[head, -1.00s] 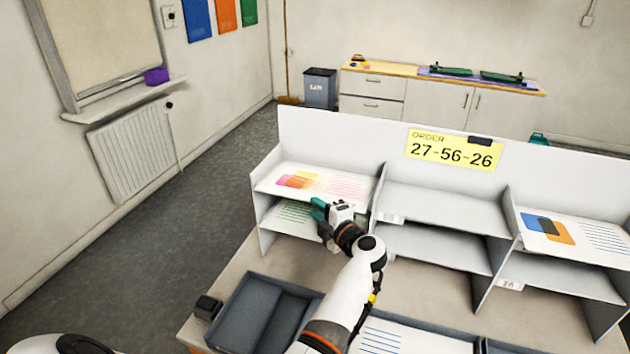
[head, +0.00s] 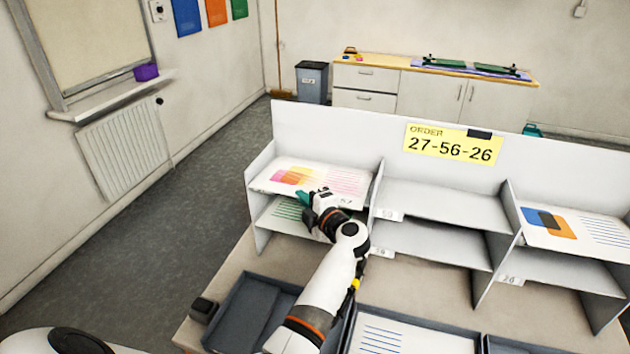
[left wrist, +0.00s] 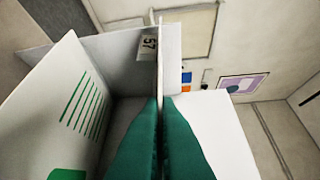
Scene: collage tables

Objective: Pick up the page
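A white page with pink, orange and yellow blocks and pink lines (head: 335,181) lies on the upper left shelf. My left gripper (head: 303,197) is at its front edge. In the left wrist view the two teal fingers of my left gripper (left wrist: 160,100) are nearly together, with a thin pale edge between them that looks like this page, edge-on. The fingers hide the exact contact. A second page with green lines (left wrist: 85,105) lies on the shelf below; my arm partly hides it in the head view. My right gripper is not in view.
The shelf unit's dividers (head: 380,185) stand close beside my left arm. A page with blue and orange shapes (head: 575,228) lies on the upper right shelf. Grey trays (head: 258,300) and a page with blue lines (head: 400,338) are in front. The middle shelves (head: 440,205) are empty.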

